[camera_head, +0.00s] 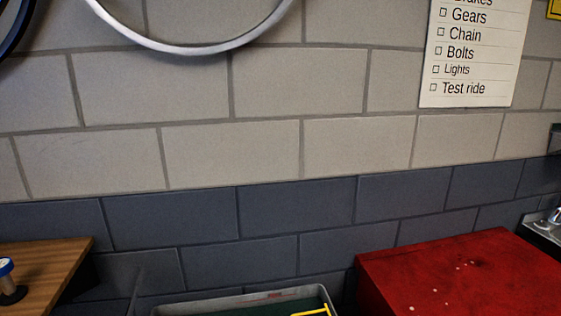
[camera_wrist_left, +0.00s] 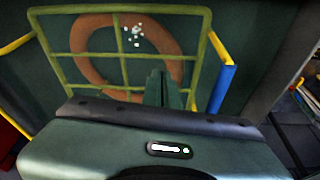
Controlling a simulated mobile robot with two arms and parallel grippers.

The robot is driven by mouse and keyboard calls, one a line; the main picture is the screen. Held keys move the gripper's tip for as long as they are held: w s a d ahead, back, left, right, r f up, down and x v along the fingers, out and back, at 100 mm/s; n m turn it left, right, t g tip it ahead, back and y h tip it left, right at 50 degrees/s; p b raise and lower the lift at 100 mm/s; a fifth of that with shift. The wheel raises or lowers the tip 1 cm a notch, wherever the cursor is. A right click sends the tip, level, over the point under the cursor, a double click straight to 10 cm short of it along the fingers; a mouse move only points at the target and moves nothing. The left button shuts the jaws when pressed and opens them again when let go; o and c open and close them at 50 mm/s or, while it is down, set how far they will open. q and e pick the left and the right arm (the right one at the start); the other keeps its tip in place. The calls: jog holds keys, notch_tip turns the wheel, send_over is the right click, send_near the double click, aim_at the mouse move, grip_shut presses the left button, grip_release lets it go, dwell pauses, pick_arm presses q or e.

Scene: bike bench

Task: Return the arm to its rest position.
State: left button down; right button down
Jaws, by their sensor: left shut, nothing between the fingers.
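My left gripper (camera_wrist_left: 165,90) shows in the left wrist view, its fingers together and nothing between them. Beyond the fingers is a yellow-green wire frame (camera_wrist_left: 91,58). An orange ring (camera_wrist_left: 88,38) shows through its bars. I cannot tell how far the fingertips are from the frame, or whether they touch it. Neither of my arms shows in the head view, and my right gripper is in no view.
In the head view, a grey bin (camera_head: 180,309) with a yellow part (camera_head: 312,311) stands between a wooden bench top (camera_head: 50,262) and a red cabinet top (camera_head: 450,275). A block wall (camera_head: 290,150) is behind. In the wrist view, a blue sleeve (camera_wrist_left: 222,88) is right of the fingers.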

pick_arm(q)
jog(key=s+a+r+m, duration=0.1)
jog(key=s+a+r, duration=0.15)
jog(key=s, duration=0.75)
jog(key=s+a+r+m, duration=0.2)
jog(key=s+a, duration=0.1)
jog(key=s, duration=0.8)
notch_tip(320, 180, down, 25)
jog(key=s+a+f+g+b, duration=0.1)
jog(key=s+a+f+g, duration=0.1)
jog(key=s+f, duration=1.6)
jog(key=shift+a+f, duration=0.5)
jog(key=shift+f, duration=0.05)
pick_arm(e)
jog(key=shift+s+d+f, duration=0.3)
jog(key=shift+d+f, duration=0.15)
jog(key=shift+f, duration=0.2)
